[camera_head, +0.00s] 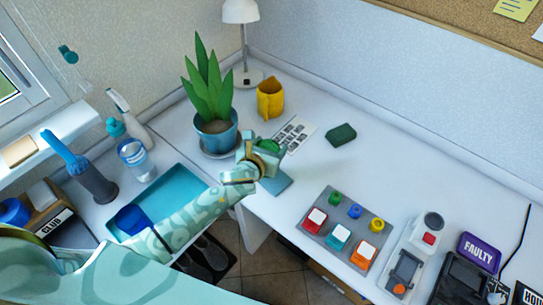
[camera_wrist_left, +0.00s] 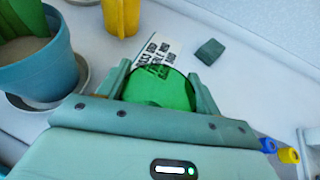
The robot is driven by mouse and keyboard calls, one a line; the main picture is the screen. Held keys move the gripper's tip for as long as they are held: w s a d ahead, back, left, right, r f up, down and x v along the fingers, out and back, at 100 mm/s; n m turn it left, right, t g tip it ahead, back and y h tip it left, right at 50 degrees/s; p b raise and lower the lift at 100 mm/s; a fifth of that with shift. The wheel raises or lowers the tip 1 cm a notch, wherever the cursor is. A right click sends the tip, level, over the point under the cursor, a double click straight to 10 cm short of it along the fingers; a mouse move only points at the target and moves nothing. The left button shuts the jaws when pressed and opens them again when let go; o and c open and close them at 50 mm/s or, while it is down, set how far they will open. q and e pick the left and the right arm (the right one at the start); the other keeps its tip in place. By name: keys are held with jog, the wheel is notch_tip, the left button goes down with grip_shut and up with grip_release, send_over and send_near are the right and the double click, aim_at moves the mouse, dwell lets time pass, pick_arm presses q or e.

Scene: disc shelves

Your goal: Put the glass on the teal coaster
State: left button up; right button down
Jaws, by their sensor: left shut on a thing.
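My left gripper (camera_head: 268,148) is over the desk beside the potted plant. In the left wrist view, the gripper (camera_wrist_left: 160,92) is shut on a green, see-through round thing, which looks like the glass (camera_wrist_left: 158,90). Its green also shows at the gripper in the head view (camera_head: 269,144). Its lower part is hidden by the gripper. A small dark teal square block (camera_head: 340,134) lies on the desk to the right of the gripper, apart from it; it also shows in the left wrist view (camera_wrist_left: 209,51). I cannot tell whether it is the coaster. My right gripper is not in view.
A printed card (camera_head: 298,130) lies behind the gripper. The plant pot (camera_head: 216,137) stands close on the left, a yellow vase (camera_head: 270,100) behind. A grey button panel (camera_head: 345,230) is at front right. The desk between the block and the panel is clear.

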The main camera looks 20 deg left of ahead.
pick_arm(q)
jog(key=shift+w+f, duration=0.25)
jog(key=shift+f, duration=0.05)
jog(key=f+b, duration=0.1)
jog(key=f, duration=0.1)
jog(key=f+b, duration=0.1)
jog(key=shift+w+d+f+b, duration=0.1)
jog(key=shift+w+f+b, duration=0.1)
jog(key=shift+f+b, duration=0.2)
jog(key=shift+r, duration=0.2)
jog(key=shift+f, duration=0.15)
jog(key=o, duration=1.5)
jog(key=shift+c, duration=0.2)
